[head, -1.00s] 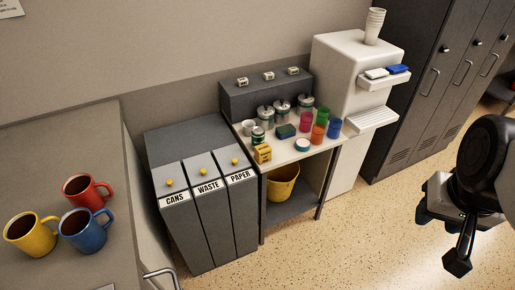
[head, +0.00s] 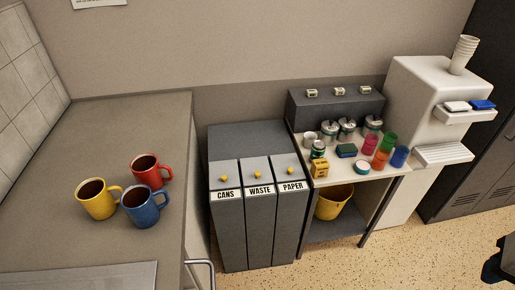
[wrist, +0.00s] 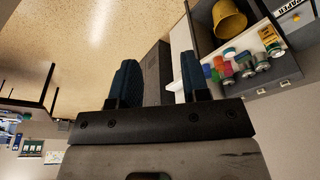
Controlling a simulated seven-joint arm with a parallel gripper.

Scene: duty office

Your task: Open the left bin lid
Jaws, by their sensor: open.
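Three grey bins stand side by side in the head view, labelled CANS, WASTE and PAPER. The left bin is CANS, and its lid (head: 225,171) is shut, with a small yellow knob (head: 224,178) on top near the front label. My gripper (wrist: 157,78) is open in the wrist view, with its two dark fingers apart and nothing between them. In the head view only a dark part of my arm's end shows at the lower right edge, far to the right of the bins. The wrist view shows the PAPER bin's label at its upper right corner; the CANS lid is not seen there.
A counter (head: 120,240) with red, blue and yellow mugs is left of the bins. A small table (head: 335,171) with cups and canisters stands right of them, a yellow bucket (head: 333,203) below. A white dispenser (head: 410,90) is further right. Speckled floor in front is clear.

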